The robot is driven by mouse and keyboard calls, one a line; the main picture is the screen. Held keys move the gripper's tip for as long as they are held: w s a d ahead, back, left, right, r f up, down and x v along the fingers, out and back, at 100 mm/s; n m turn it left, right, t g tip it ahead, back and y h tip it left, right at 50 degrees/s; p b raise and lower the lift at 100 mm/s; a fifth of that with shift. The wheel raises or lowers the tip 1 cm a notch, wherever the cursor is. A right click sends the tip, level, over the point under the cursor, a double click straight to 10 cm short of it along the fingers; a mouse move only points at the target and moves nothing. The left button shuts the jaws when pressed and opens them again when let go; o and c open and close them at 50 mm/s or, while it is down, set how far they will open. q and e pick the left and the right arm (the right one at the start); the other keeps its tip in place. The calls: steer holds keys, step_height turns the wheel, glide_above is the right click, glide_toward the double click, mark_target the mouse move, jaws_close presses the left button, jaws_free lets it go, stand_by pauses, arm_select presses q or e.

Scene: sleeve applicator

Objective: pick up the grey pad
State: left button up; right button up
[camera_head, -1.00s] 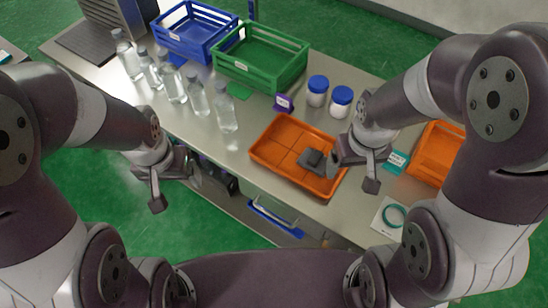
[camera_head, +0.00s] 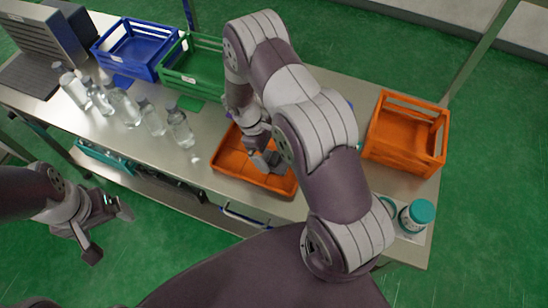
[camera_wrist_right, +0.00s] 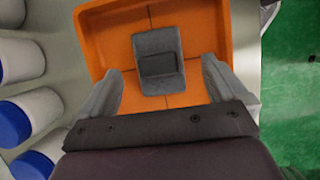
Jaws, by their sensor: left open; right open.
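The grey pad (camera_wrist_right: 158,61) lies in the orange tray (camera_wrist_right: 204,22), between and beyond the open fingers of my right gripper (camera_wrist_right: 160,88) in the right wrist view. It has a darker raised block in its middle. In the head view my right gripper (camera_head: 266,162) reaches down over the orange tray (camera_head: 226,172), and my arm hides most of the pad there. My right gripper is empty. My left gripper (camera_head: 106,230) is open and empty, off the table's front edge at the left.
Several clear bottles (camera_head: 124,106) stand left of the tray. A blue crate (camera_head: 136,50) and a green crate (camera_head: 190,68) are behind. An orange crate (camera_head: 404,134) and a white jar with teal lid (camera_head: 416,214) are at the right.

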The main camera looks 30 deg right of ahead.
mark_target(275, 157)
steer(key=x, duration=0.2)
steer(key=shift+s+d+f+p, duration=0.2)
steer(key=shift+f+p, duration=0.1)
steer(key=shift+d+f, duration=0.1)
steer(key=shift+f, duration=0.25)
steer(key=c, duration=1)
arm_select(q)
steer(key=shift+d+r, duration=0.1)
steer(key=shift+r, duration=0.65)
arm_select(e)
steer(key=shift+c, duration=0.7)
steer(key=shift+r, duration=0.1)
